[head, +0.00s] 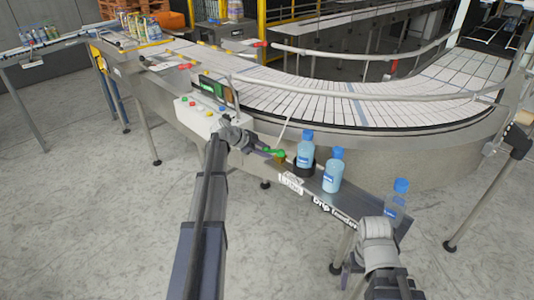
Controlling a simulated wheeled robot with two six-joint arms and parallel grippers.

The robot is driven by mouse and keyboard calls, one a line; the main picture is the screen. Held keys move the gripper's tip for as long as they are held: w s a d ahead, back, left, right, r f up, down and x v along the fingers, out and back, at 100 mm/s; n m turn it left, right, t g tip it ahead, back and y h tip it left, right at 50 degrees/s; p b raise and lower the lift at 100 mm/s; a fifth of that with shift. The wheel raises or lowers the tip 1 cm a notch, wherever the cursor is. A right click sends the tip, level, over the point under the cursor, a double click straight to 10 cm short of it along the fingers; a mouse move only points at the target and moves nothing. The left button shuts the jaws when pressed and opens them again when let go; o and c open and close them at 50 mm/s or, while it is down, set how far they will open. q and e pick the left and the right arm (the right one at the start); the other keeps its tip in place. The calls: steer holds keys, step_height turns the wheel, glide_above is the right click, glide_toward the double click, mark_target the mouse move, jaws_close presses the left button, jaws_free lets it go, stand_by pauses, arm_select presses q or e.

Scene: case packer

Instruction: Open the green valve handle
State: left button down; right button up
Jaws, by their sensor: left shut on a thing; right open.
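The green valve handle (274,153) sits at the left end of the metal drip tender shelf, beside the conveyor's front side. My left gripper (266,151) reaches it from the left and is shut on it. A small brownish-yellow fitting (280,160) shows just below the handle. The fingers and handle are small in the picture, so the exact grip is hard to see. My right gripper (348,268) is open, low at the right near the shelf's front edge, and partly hidden by its own wrist.
A control panel (196,115) and curved conveyor (350,105) lie behind. Floor at left is clear.

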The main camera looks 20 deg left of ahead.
arm_select(q)
steer(key=shift+w+a+m+g+h, duration=0.45)
steer(key=shift+w+m+g+h, duration=0.2)
steer(key=shift+m, duration=0.35)
steer(key=shift+s, duration=0.1)
steer(key=c, duration=0.5)
jaws_free()
steer(key=p+v, duration=0.5)
steer(key=v, duration=0.2)
steer(key=shift+s+a+r, duration=0.2)
steer(key=shift+a+r, duration=0.05)
